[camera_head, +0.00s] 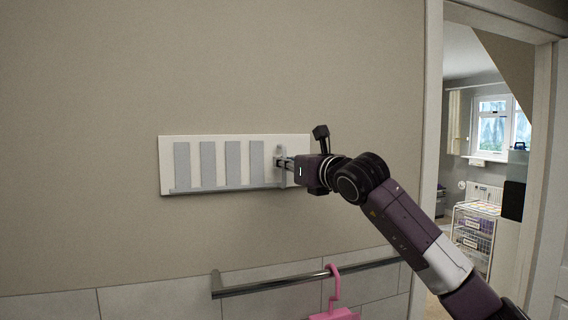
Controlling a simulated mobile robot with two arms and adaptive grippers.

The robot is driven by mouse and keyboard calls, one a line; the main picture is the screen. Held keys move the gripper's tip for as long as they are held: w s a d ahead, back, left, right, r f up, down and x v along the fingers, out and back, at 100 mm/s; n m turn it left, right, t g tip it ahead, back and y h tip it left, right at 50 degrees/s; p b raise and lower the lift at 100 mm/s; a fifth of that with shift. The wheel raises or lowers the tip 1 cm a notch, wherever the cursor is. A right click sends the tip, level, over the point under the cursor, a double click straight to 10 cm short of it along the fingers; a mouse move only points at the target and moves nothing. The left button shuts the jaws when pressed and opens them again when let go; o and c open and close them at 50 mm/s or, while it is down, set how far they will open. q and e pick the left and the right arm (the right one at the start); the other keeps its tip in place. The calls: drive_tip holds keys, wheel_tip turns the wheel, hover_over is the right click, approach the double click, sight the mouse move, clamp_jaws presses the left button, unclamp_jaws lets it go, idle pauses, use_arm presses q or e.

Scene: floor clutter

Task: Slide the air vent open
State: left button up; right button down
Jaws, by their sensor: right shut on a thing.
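The air vent (215,143) is a white wall plate with several grey vertical slats and a grey rail along its bottom edge. A small upright grey handle (282,153) stands near its right end. My right gripper (284,163) comes in from the right, and its fingers are at the handle, shut on it. The gripper body hides the right end of the vent. My left gripper is not in view.
A metal towel bar (290,286) runs along the wall below the vent, with a pink hanging thing (334,290) on it. A doorway with a white frame (431,110) opens at the right into another room. The wall above the vent is bare.

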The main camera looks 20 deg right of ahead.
drive_tip(key=d, duration=0.3)
drive_tip(key=shift+d+b, duration=0.15)
drive_tip(key=shift+b, duration=0.15)
drive_tip(key=c, duration=2.4)
unclamp_jaws()
drive_tip(key=o, duration=0.3)
drive_tip(key=shift+d, duration=0.2)
drive_tip(key=shift+a, duration=0.1)
